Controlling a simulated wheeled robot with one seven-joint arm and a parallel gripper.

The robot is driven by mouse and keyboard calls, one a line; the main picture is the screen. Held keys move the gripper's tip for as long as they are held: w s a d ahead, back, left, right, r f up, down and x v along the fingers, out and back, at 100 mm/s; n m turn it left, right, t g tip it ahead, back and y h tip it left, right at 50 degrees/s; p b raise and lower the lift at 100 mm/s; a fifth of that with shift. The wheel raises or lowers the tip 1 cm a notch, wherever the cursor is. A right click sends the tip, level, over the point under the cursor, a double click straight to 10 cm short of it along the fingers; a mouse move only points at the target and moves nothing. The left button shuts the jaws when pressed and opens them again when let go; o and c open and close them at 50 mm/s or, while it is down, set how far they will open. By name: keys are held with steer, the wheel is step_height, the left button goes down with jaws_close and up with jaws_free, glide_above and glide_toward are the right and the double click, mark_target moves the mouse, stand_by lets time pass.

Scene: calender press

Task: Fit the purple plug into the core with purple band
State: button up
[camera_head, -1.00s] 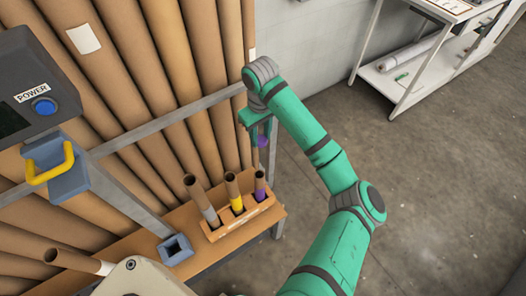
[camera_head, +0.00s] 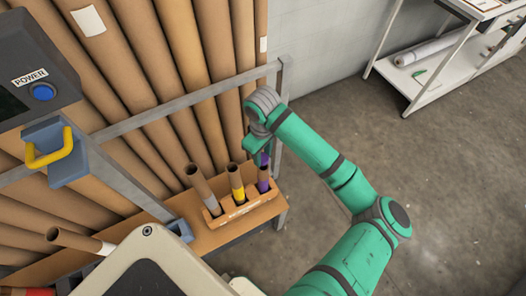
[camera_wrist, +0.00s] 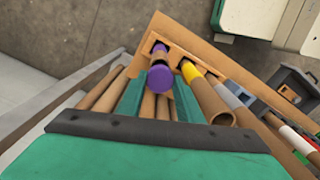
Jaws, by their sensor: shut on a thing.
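My gripper (camera_head: 258,145) is shut on the purple plug (camera_head: 265,158), above the right end of the small wooden rack (camera_head: 240,210). The brown core with the purple band (camera_head: 263,174) stands in the rack's right slot, just below the plug. In the wrist view, the plug's round purple face (camera_wrist: 160,78) lies between my green fingers (camera_wrist: 158,92). It hides the mouth of the core with purple band (camera_wrist: 160,58), whose band shows beyond it. I cannot tell whether plug and core touch or whether the plug is inside.
Cores with a yellow band (camera_head: 236,182) and a grey band (camera_head: 202,186) stand in the same rack. Long brown tubes (camera_head: 170,60) lean behind a grey rail (camera_head: 190,100). A power box (camera_head: 40,75) is at left. Open floor (camera_head: 440,180) lies at right.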

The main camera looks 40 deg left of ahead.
steer(key=shift+f, duration=1.9)
steer(key=shift+f, duration=0.35)
steer(key=o, duration=1.1)
step_height(320, 180, up, 11)
steer(key=shift+f, duration=0.1)
